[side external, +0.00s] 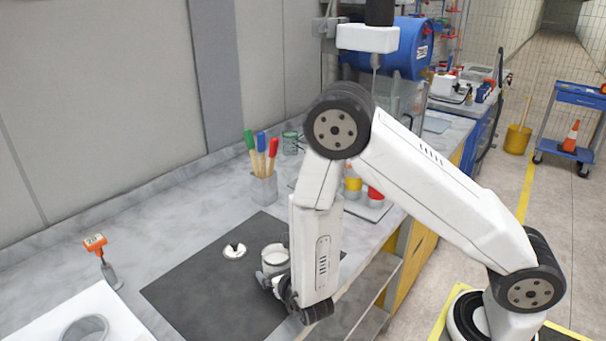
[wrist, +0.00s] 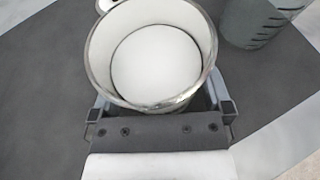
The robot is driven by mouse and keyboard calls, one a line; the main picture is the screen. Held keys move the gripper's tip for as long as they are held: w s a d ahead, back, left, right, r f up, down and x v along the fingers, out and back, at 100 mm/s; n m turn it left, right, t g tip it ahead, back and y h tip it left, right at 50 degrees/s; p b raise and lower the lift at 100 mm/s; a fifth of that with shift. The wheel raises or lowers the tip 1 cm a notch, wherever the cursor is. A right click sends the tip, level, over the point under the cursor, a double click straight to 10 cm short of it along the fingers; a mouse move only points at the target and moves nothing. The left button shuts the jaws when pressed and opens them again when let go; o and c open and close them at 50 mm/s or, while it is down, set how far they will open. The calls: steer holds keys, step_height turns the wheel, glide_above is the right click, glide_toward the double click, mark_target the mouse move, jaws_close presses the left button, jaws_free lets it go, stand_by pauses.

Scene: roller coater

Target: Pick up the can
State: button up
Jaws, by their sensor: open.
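The can (side external: 274,255) is an open metal can standing on the dark mat (side external: 200,290). In the wrist view the can (wrist: 155,50) shows its shiny rim and white inside from above. My gripper (wrist: 163,108) is open, with its jaws at the left and right of the can's near side. In the side view my gripper (side external: 276,281) is low beside the can, partly in front of it. Whether the jaws touch the can cannot be told, as their tips are partly hidden behind it.
A white lid-like disc (side external: 234,251) lies left of the can. A cup of coloured-handled tools (side external: 263,188) stands behind. A grey-green container (wrist: 258,22) is close at upper right in the wrist view. The mat's left part is clear.

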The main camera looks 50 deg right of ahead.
steer(key=c, duration=1.2)
steer(key=shift+r, duration=0.25)
steer(key=shift+r, duration=4.8)
